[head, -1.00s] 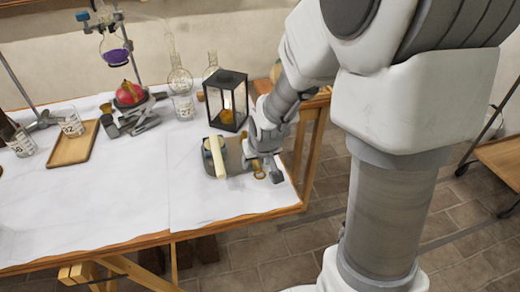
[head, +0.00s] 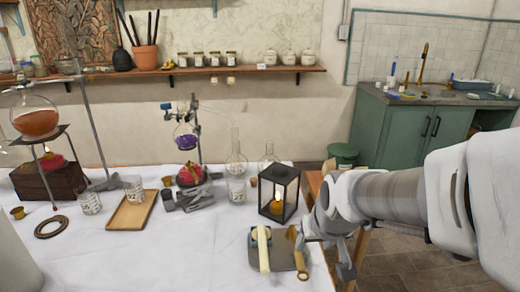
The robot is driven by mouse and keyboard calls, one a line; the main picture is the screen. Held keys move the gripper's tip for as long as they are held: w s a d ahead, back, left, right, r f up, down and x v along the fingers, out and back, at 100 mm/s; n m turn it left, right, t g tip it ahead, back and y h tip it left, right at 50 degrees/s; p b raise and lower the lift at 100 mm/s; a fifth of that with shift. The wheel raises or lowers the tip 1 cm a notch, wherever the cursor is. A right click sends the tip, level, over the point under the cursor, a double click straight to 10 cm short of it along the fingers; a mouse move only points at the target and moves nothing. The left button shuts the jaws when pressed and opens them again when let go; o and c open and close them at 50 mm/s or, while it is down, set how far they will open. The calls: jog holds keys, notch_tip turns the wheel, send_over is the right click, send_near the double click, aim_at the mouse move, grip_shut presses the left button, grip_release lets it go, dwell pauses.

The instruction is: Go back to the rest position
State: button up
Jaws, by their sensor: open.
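My gripper (head: 346,270) is at the lower right in the head view, at the table's right edge. It is open, and I see nothing between its fingers. To its left, a grey board (head: 284,257) lies on the white-covered table (head: 150,260). A cream-coloured bar (head: 263,249) lies across the board's left part. A brass-coloured tool with a round end (head: 302,274) lies at its right, apart from the gripper. My wrist is close to the board's right side.
A black lantern (head: 278,196) stands just behind the board, left of my arm. Glass flasks (head: 236,165) and a wooden tray (head: 131,211) are farther left. A green cabinet (head: 395,135) with a sink stands at the back right. Floor is open right of the table.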

jog(key=s+f+p+v, duration=0.1)
jog(key=p+v, duration=1)
jog(key=v, duration=1.2)
jog(key=shift+s, duration=0.7)
jog(key=shift+r, duration=0.1)
